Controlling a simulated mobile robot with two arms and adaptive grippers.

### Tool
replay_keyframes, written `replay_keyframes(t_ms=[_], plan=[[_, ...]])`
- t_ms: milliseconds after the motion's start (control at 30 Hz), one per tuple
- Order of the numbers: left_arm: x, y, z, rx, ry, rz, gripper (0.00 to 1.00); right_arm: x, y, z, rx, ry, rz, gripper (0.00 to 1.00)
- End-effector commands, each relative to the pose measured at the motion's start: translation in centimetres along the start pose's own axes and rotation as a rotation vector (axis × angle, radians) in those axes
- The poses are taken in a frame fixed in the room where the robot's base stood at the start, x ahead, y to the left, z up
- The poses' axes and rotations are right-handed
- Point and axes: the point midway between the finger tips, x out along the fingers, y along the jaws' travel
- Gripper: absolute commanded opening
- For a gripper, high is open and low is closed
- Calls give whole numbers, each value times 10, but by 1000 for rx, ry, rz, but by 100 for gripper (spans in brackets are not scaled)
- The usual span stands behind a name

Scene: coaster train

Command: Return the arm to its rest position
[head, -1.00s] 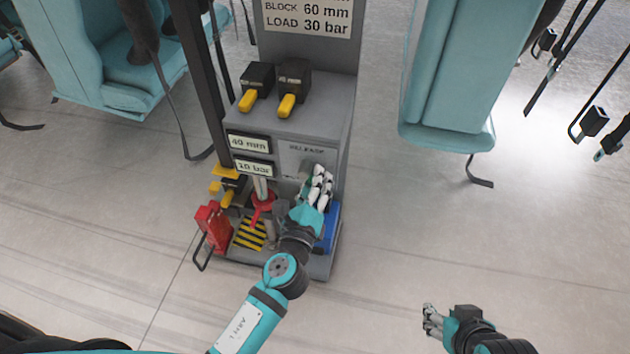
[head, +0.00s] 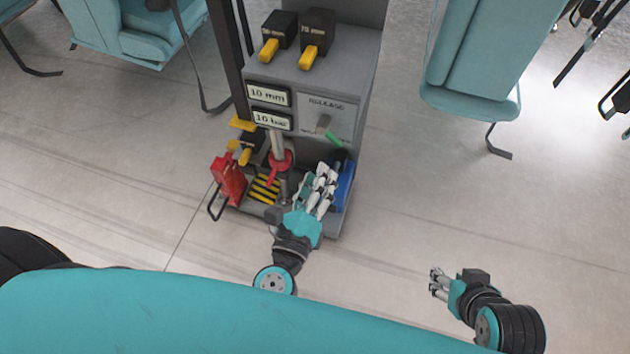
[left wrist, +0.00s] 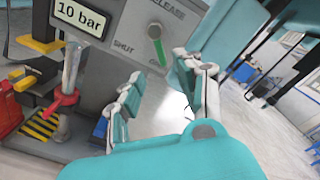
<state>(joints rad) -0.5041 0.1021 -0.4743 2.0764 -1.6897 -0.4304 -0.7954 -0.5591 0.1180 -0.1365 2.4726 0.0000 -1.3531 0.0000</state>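My left gripper (head: 318,190) is in front of the lower right part of a grey machine stand (head: 345,70). In the left wrist view its fingers (left wrist: 165,95) are spread apart with nothing between them. The release lever (head: 332,136) with a green tip is on the stand's face, above my left gripper and apart from it. It also shows in the left wrist view (left wrist: 157,45), pointing down and right. My right gripper (head: 437,283) is over bare floor at the lower right; its fingers are small and I cannot tell their opening.
The stand's displays read 10 mm (head: 268,95) and 10 bar (head: 272,119). A red rod fitting (head: 279,163), a red box (head: 228,180) and a blue box (head: 345,187) are low on it. Teal seats (head: 480,60) stand at both sides. The floor between is clear.

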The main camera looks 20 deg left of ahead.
Motion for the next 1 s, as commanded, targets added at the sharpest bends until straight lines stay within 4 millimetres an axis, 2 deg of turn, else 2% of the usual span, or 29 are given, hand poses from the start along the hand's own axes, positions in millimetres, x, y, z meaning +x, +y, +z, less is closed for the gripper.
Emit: replay_keyframes(t_ms=[133,633,733,867,1000], plan=[[-8,0,0,-2,0,0,36,0,0,0,0,0,0,37],[-8,0,0,-2,-1,0,36,0,0,0,0,0,1,37],[-7,4,6,-43,-14,21,36,0,0,0,0,0,0,37],[-5,31,31,-274,-79,137,36,0,0,0,0,0,0,37],[-13,81,60,-721,-196,357,36,0,0,0,0,0,0,37]])
